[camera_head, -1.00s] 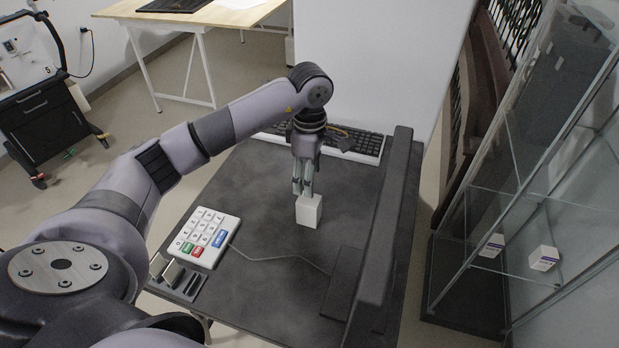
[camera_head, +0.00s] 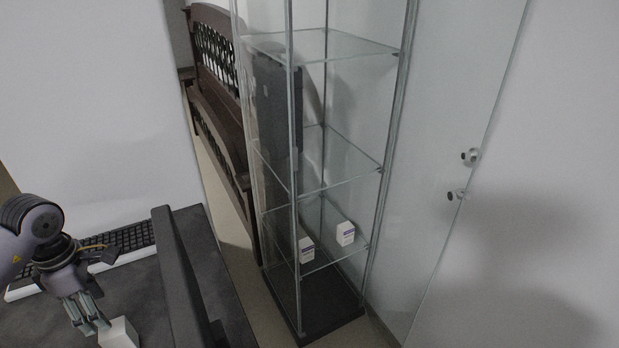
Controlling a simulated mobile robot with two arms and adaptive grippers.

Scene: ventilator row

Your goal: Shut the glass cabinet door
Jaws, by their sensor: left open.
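The glass cabinet (camera_head: 325,185) stands right of the middle, with clear shelves and a dark base. Its glass door (camera_head: 440,110) is swung open to the right, beside the pale wall. A round metal knob (camera_head: 470,157) shows on the door, with a second knob shape (camera_head: 456,195) just below it, perhaps a reflection. My left gripper (camera_head: 95,326) is open at the lower left, over the dark desk and well away from the door. Its fingertips are beside a small white block (camera_head: 119,334); I cannot tell whether they touch. My right gripper is not in view.
Small white boxes (camera_head: 345,233) sit on the cabinet's low shelf; one may be a reflection. A dark raised panel (camera_head: 178,275) edges the desk (camera_head: 150,290) between my left gripper and the cabinet. A keyboard (camera_head: 125,240) lies behind. A wooden bench (camera_head: 217,110) stands left of the cabinet.

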